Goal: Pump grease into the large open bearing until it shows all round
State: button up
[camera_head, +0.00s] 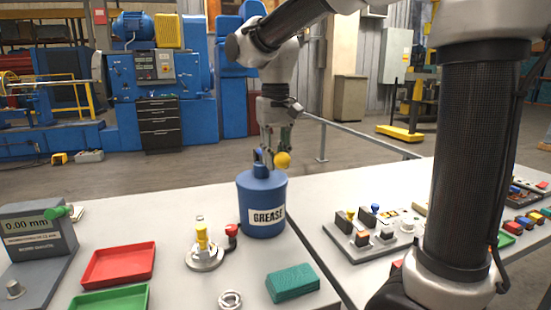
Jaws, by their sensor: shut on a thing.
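A blue grease can (262,208) labelled GREASE stands upright near the table's far edge, with a blue spout or loop on top. My gripper (275,148) is above the can, fingers pointing down, shut on a yellow ball knob (283,160) beside the can's top. How the knob joins the can is hard to see. A round silver piece (205,258) with a yellow-topped post lies left of the can, a red knob (232,231) beside it. A small metal ring (230,299) lies at the front edge. Which one is the large open bearing, and any grease, I cannot tell.
A red tray (118,264), a green tray (112,299) and a gauge reading 0.00 mm (38,232) are at left. A green block (292,286) lies front right. A grey panel with switches (372,235) stands right of the can. My arm hides part of the right side.

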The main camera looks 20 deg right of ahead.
jog(key=o, duration=0.9)
jog(key=shift+r, duration=0.1)
jog(key=shift+r, duration=3.5)
